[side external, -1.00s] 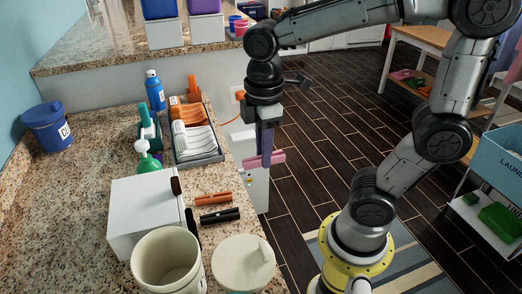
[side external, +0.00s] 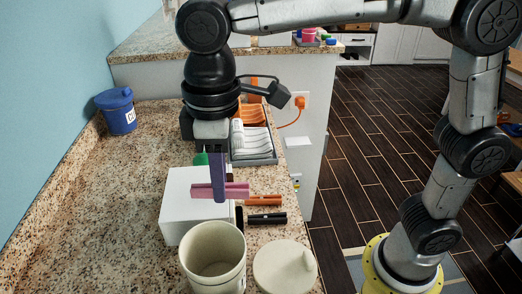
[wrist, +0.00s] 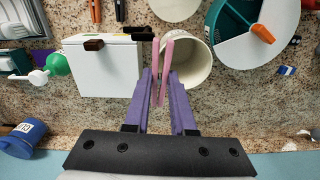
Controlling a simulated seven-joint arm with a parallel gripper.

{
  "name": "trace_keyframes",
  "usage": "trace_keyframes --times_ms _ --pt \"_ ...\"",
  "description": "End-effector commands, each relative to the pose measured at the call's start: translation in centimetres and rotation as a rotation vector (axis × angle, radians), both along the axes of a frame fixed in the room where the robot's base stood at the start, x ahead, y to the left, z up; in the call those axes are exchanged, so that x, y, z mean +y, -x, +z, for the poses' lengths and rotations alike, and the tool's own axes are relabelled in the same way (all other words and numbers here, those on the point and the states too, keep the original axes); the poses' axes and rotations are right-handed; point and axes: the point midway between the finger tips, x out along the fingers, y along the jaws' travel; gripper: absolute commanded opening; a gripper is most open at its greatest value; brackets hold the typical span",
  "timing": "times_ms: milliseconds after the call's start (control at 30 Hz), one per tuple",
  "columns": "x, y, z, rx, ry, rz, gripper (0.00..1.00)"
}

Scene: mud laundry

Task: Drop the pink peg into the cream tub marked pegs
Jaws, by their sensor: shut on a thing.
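My gripper (side external: 219,196) has purple fingers and is shut on the pink peg (side external: 203,190). It holds the peg in the air, in front of the white box in the side view. In the wrist view the peg (wrist: 165,60) sticks out between the fingertips (wrist: 160,88). The open cream tub (side external: 212,272) stands on the counter at the front, below and nearer the camera than the peg. In the wrist view the tub (wrist: 203,62) lies just right of the peg, which overlaps its left rim.
A white box (side external: 180,215) stands behind the tub. A cream lid (side external: 278,270) lies to the tub's right. A cutlery tray (side external: 252,158) and blue tub (side external: 119,112) are further back. A teal-and-white round thing (wrist: 240,35) shows right.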

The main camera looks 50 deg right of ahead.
Motion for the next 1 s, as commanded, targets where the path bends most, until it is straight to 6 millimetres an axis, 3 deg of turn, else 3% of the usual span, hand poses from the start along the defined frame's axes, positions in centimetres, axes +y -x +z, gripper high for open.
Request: trace_keyframes --times_ms 100,233,700,1000 --pt "2.2 1.0 -0.7 0.01 0.01 0.064 0.0" --pt "3.0 1.7 -1.2 0.017 0.015 0.091 0.0" --pt "2.9 1.7 -5.6 0.018 0.016 0.093 0.0" --pt "3.0 1.7 -7.0 0.017 0.015 0.093 0.0"
